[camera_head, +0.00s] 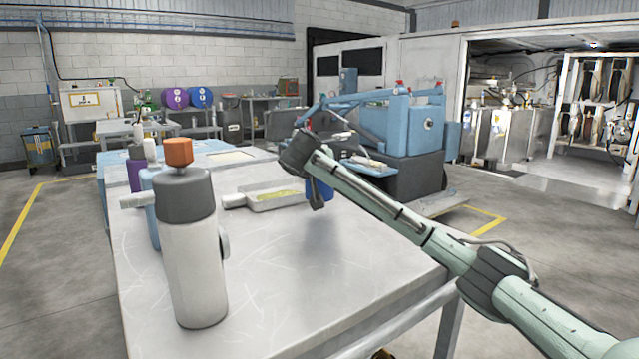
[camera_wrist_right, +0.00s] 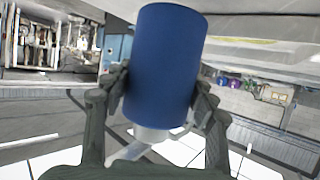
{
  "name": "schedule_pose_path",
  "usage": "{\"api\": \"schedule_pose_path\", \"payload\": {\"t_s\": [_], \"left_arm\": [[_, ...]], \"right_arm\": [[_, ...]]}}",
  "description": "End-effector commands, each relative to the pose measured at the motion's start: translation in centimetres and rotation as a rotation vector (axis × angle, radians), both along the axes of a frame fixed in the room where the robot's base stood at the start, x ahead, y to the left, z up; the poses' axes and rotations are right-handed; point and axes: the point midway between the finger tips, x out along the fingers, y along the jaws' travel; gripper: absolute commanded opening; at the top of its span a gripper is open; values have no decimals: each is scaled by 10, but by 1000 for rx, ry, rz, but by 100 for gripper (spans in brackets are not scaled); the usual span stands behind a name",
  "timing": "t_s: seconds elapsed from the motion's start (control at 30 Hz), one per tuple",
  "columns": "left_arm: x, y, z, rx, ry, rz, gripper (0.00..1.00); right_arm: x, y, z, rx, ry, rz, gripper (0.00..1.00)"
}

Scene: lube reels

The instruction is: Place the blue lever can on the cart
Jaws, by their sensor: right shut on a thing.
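The blue lever can (camera_wrist_right: 165,65) is clamped between the two fingers of my right gripper (camera_wrist_right: 160,103) in the wrist view. Its pale top end points toward the gripper's palm. In the head view my right gripper (camera_head: 315,196) hangs above the metal-topped table, and part of the blue can (camera_head: 322,190) shows behind it. The can appears clear of the tabletop, with a soft shadow below. A blue wheeled-looking unit with a dark base (camera_head: 408,172) stands beyond the table; I cannot tell whether it is the cart. My left gripper is not in view.
The metal-topped table (camera_head: 285,290) has bare room at its front and right. A grey-topped bottle with an orange cap (camera_head: 195,255) stands at its front left, with other bottles behind. A shallow tray (camera_head: 272,197) lies farther back, close to my gripper.

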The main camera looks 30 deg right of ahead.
Motion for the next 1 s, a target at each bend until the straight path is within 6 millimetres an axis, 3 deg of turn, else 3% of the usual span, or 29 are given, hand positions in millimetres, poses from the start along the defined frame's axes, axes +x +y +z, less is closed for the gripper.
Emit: {"api": "schedule_pose_path", "payload": {"t_s": [0.2,0.6,0.63,0.77,1.0], "left_arm": [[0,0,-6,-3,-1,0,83],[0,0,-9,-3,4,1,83],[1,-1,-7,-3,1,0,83],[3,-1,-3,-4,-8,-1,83],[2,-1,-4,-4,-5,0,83]], "right_arm": [[0,-1,-27,-3,0,0,13],[0,-1,-33,0,-1,1,13],[0,-1,-34,-1,2,1,61],[0,-1,-34,0,3,1,77],[0,-1,-33,0,3,1,78]]}}
